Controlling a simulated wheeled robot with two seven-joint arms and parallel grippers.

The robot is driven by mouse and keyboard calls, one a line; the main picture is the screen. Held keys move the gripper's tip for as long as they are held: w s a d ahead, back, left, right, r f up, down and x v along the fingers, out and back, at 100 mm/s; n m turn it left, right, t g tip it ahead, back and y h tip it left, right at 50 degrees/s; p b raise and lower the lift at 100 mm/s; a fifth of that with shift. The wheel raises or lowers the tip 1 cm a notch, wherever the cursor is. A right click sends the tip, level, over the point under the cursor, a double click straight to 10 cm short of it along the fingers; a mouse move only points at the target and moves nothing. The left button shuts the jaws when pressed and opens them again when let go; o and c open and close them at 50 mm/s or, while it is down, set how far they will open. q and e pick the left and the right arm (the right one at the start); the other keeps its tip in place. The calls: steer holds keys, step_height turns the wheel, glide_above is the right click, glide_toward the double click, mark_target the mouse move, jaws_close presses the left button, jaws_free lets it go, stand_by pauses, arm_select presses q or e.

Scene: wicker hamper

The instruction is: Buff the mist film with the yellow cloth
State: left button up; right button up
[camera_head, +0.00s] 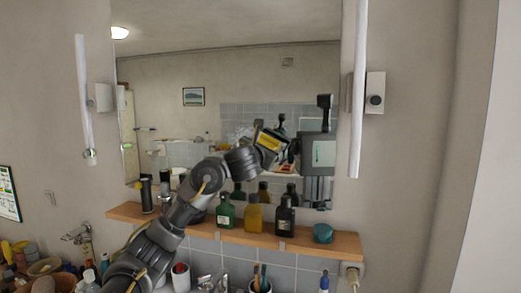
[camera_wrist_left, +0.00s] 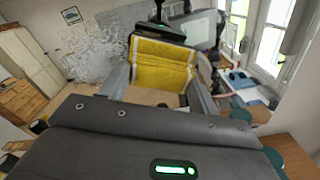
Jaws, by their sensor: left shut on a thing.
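The yellow cloth (camera_head: 269,141) is in my left gripper (camera_head: 275,144), which is raised in front of the wall mirror (camera_head: 160,75). In the left wrist view the cloth (camera_wrist_left: 162,65) spreads between the two grey fingers of the gripper (camera_wrist_left: 158,82), facing the mirror. I cannot tell whether the cloth touches the glass. The mist film (camera_wrist_left: 100,42) shows in the left wrist view as a pale, speckled patch left of the cloth. In the head view only a faint whitish patch shows beside the gripper. My right gripper is not in view.
A wooden shelf (camera_head: 180,222) runs below the mirror. On it stand a green bottle (camera_head: 225,212), an amber bottle (camera_head: 254,216), a dark bottle (camera_head: 285,216) and a teal jar (camera_head: 323,233). A lamp tube (camera_head: 357,90) is at the mirror's right edge.

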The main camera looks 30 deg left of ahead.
arm_select(q)
steer(key=shift+a+r, duration=0.1)
steer(key=s+a, duration=0.2)
steer(key=a, duration=0.5)
steer(key=shift+s+p, duration=0.15)
steer(key=shift+p, duration=0.25)
stand_by(0.4)
steer(key=shift+a, duration=0.15)
steer(key=shift+s+a, duration=0.3)
steer(key=shift+a, duration=0.55)
steer(key=shift+s+a, duration=0.25)
steer(key=shift+a, duration=0.55)
